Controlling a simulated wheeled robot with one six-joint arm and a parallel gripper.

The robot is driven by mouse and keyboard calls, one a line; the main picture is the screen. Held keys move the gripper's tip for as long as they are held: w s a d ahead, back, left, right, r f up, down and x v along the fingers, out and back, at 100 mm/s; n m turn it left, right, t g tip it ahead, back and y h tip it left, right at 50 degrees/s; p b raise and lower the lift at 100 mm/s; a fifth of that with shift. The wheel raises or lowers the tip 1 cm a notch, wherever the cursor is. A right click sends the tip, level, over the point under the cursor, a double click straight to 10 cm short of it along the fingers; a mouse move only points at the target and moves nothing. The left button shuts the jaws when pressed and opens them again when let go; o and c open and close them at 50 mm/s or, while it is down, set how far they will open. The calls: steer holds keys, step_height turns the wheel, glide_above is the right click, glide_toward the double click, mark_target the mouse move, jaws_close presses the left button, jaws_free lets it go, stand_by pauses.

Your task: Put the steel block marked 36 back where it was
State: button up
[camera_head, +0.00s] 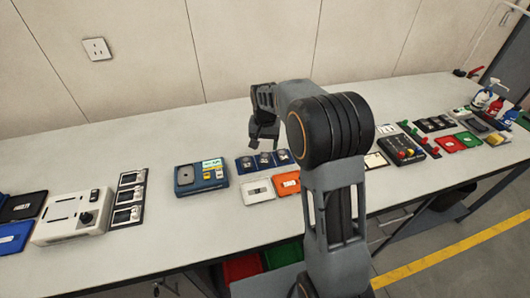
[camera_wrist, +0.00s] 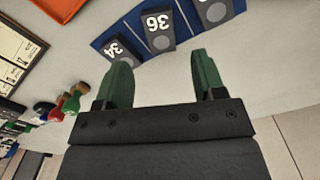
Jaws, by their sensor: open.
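The steel block marked 36 (camera_wrist: 157,30) shows in the wrist view, its number upside down. It is in the middle of a row on a blue holder (camera_wrist: 134,17), between the block marked 34 (camera_wrist: 118,51) and another block (camera_wrist: 214,12) whose number is cut off. In the head view the holder lies left of my arm, with three dark blocks on it; their numbers are too small to read. My gripper (camera_wrist: 160,60) has two green fingers spread apart with nothing between them. In the head view it (camera_head: 263,140) hangs above and behind the holder, apart from the blocks.
A white tray (camera_head: 258,190) and an orange tray (camera_head: 287,183) lie in front of the holder. A blue device (camera_head: 201,178) stands to its left. The bench behind the holder is clear.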

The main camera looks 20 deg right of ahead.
mark_target(265, 158)
steer(key=s+r+n+t, duration=0.2)
steer(key=s+r, duration=0.7)
steer(key=s, duration=0.1)
steer(key=s+f+n+t, duration=0.1)
steer(key=s+f+n, duration=0.1)
steer(key=s, duration=1)
steer(key=shift+s+f+n+t, duration=0.25)
steer(key=shift+s+n+t, duration=0.05)
steer(key=shift+s+n, duration=0.1)
steer(key=shift+a, duration=0.1)
steer(key=shift+r, duration=0.15)
